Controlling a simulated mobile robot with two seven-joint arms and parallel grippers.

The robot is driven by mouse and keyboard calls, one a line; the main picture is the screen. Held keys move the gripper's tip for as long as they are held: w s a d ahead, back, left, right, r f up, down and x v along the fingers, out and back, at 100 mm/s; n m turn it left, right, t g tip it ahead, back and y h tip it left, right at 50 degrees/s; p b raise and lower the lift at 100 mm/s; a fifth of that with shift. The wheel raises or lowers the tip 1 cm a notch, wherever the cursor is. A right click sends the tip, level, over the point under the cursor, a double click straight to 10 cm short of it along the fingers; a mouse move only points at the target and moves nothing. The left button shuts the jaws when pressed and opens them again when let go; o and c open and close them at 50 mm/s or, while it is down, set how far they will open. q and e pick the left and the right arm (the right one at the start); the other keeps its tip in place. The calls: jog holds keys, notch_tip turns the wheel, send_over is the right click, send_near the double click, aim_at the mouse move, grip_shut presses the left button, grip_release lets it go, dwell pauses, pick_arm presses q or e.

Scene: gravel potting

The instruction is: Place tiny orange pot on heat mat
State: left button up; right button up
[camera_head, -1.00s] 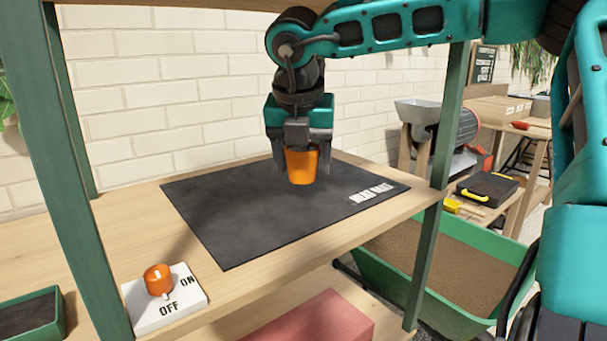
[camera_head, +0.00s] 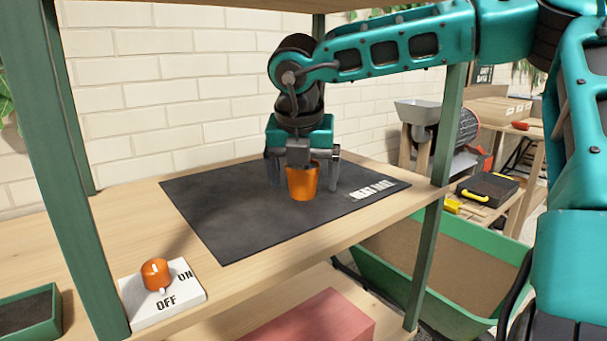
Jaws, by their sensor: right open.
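The tiny orange pot (camera_head: 302,182) stands upright on the black heat mat (camera_head: 225,220), right of the mat's middle. My right gripper (camera_head: 303,175) points down over the pot from above. Its fingers are spread wide, one on each side of the pot, with a gap showing to the pot's right. The gripper body hides part of the pot's rim. My left gripper is not in view.
The mat lies on a wooden shelf (camera_head: 95,240) between green posts. A white switch plate with an orange knob (camera_head: 157,273) sits at the front left. A dark green tray (camera_head: 30,312) is at the far left. A green soil bin (camera_head: 440,265) stands below right.

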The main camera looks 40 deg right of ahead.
jog(key=shift+r+p, duration=0.35)
jog(key=shift+p, duration=0.05)
jog(key=v, duration=0.5)
jog(key=shift+a+r+p, duration=0.15)
jog(key=shift+r+p, duration=0.05)
jog(key=shift+p, duration=0.15)
jog(key=s+a, duration=0.2)
jog(key=a, duration=0.1)
jog(key=s+a, duration=0.3)
jog(key=s+a+b, duration=0.1)
jog(key=s+a, duration=0.1)
jog(key=a, duration=0.1)
jog(key=shift+s+a+f, duration=0.1)
jog(key=shift+s+f, duration=0.15)
jog(key=shift+f, duration=0.15)
